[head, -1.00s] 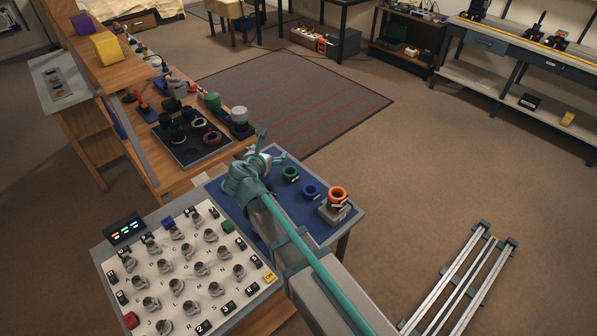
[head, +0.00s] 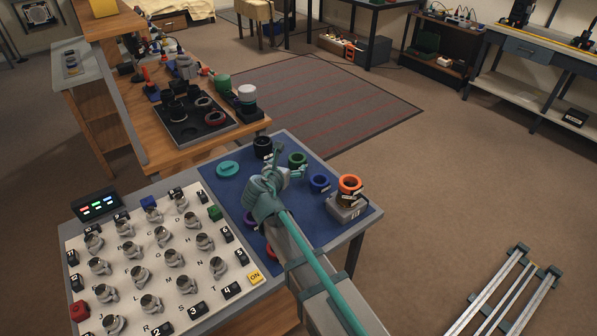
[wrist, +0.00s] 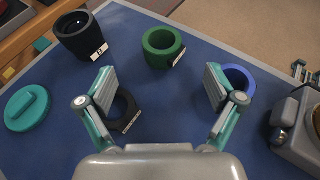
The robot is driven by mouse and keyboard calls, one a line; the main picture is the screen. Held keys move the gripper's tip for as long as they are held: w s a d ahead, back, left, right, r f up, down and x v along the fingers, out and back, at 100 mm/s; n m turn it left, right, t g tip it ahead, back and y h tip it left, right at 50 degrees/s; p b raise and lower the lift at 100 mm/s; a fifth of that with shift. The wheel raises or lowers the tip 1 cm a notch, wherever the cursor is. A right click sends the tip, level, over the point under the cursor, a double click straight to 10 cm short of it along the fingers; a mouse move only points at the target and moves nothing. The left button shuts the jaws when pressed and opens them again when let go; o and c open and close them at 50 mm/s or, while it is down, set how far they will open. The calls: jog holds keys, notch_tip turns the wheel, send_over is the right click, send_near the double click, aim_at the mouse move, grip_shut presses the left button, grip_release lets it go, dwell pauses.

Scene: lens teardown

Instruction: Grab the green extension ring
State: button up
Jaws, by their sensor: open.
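The green extension ring (head: 297,160) stands on the blue mat (head: 329,223), toward its far edge. In the wrist view the green ring (wrist: 163,47) lies ahead of my gripper (wrist: 160,76), centred between the two finger lines and beyond the fingertips. A small label tag sticks out at its lower right. My gripper (head: 290,163) is open and empty, with its fingers wide apart. In the head view it hangs over the mat just left of and nearer than the green ring. The height between fingers and ring is hard to tell.
A black ring (wrist: 122,111) is partly behind the left finger; a blue ring (wrist: 238,80) is partly behind the right. A black cup-shaped part (wrist: 82,36) and a teal lid (wrist: 28,107) stand left. An orange ring (head: 350,184) tops a grey block (head: 348,208) at right.

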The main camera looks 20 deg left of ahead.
aim_at(298, 156)
jog(key=x, duration=0.5)
jog(key=shift+a, duration=0.1)
jog(key=shift+p+x, duration=0.7)
jog(key=shift+x, duration=2.25)
jog(key=c, duration=1.3)
jog(key=shift+c, duration=0.2)
